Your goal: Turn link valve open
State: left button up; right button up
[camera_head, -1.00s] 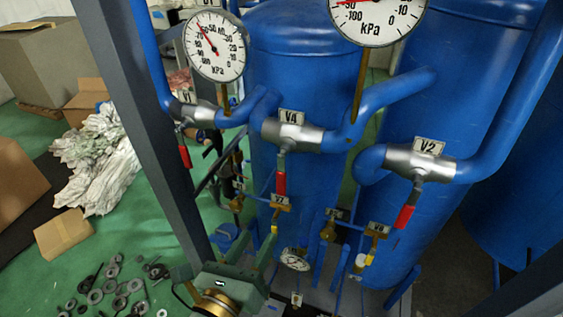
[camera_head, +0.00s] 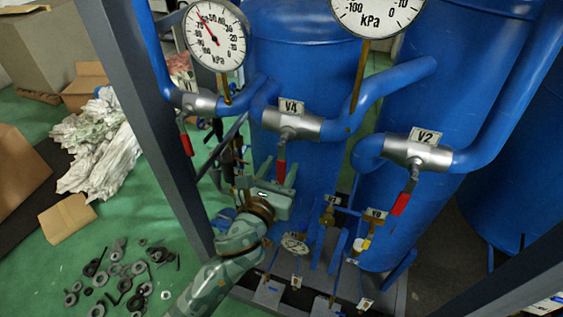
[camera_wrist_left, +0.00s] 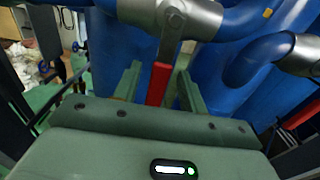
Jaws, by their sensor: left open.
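The valve labelled V4 (camera_head: 291,122) is a silver body on the blue pipe linking across the middle; I take it as the link valve. Its red-gripped lever (camera_head: 281,172) hangs down. My left gripper (camera_head: 267,178) is open just below V4, its two fingers pointing up toward the lever. In the left wrist view the red lever (camera_wrist_left: 158,84) shows between the two green fingers, with gaps on both sides. Whether the lever is deep between the fingers is hard to tell. My right gripper is not in view.
Valve V2 (camera_head: 417,152) with a red lever is at the right, and another red-levered valve (camera_head: 198,103) at the left. A pressure gauge (camera_head: 214,37) stands above. Smaller valves sit low. A grey frame post (camera_head: 165,125) stands left of the pipes.

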pick_arm(q)
jog(key=shift+w+d, duration=0.2)
jog(key=shift+w, duration=0.5)
grip_shut()
